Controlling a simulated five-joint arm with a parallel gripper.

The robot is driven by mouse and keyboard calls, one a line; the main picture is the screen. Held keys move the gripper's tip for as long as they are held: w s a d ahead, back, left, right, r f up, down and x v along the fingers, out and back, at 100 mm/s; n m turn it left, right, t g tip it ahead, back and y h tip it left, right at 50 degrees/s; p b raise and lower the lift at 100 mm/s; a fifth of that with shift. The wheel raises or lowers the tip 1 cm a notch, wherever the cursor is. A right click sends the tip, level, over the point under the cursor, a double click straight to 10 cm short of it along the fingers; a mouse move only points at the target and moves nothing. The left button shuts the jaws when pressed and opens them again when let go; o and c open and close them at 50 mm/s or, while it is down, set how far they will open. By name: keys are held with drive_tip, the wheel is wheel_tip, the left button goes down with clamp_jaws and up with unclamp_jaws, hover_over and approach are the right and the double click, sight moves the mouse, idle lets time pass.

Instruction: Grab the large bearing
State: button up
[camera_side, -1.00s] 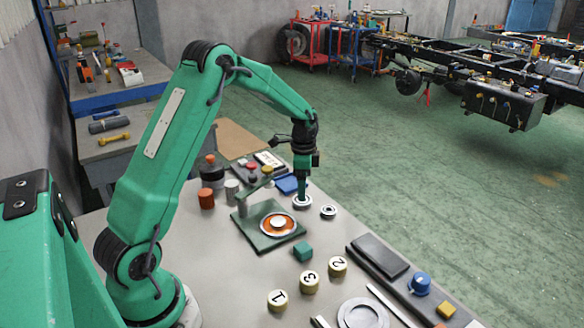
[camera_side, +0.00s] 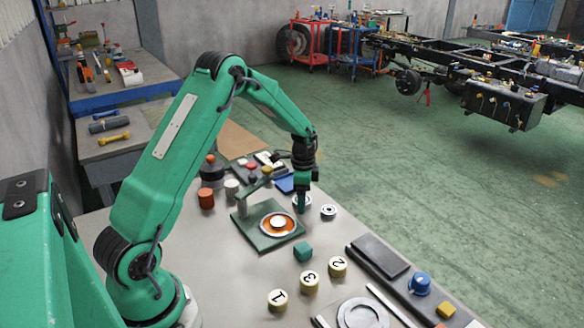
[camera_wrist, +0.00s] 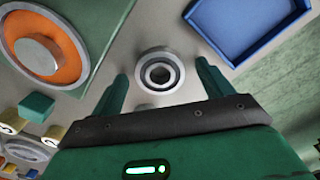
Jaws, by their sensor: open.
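The large bearing (camera_wrist: 160,73) is a metal ring with a dark centre, lying flat on the grey table. In the side view its edge (camera_side: 295,200) shows behind my fingers. My gripper (camera_wrist: 162,72) is open, with one green finger on each side of the bearing. I cannot tell whether either finger touches it. In the side view my gripper (camera_side: 301,206) points straight down at the bearing, low over the table. A smaller bearing (camera_side: 328,211) lies just to the right.
A green fixture plate (camera_side: 249,238) with an orange disc (camera_side: 265,221) stands left of the bearing. A blue tray (camera_wrist: 243,30) is close on the other side. A teal cube (camera_side: 303,252) and numbered cylinders (camera_side: 309,283) lie nearer the camera. The table edge is close behind.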

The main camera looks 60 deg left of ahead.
drive_tip(key=shift+c, duration=0.2)
drive_tip(key=c, duration=1.1)
drive_tip(key=shift+r, duration=0.1)
drive_tip(key=shift+r, duration=0.9)
wheel_tip(320, 180, up, 2)
drive_tip(key=shift+w+r, duration=0.1)
drive_tip(key=shift+r, duration=0.1)
drive_tip(key=shift+c, duration=0.2)
drive_tip(key=s+d+r, duration=0.2)
drive_tip(key=d+r, duration=0.4)
drive_tip(key=d, duration=0.5)
drive_tip(key=shift+s+d+r, duration=0.15)
drive_tip(key=shift+d+r, duration=0.1)
drive_tip(key=shift+r, duration=0.1)
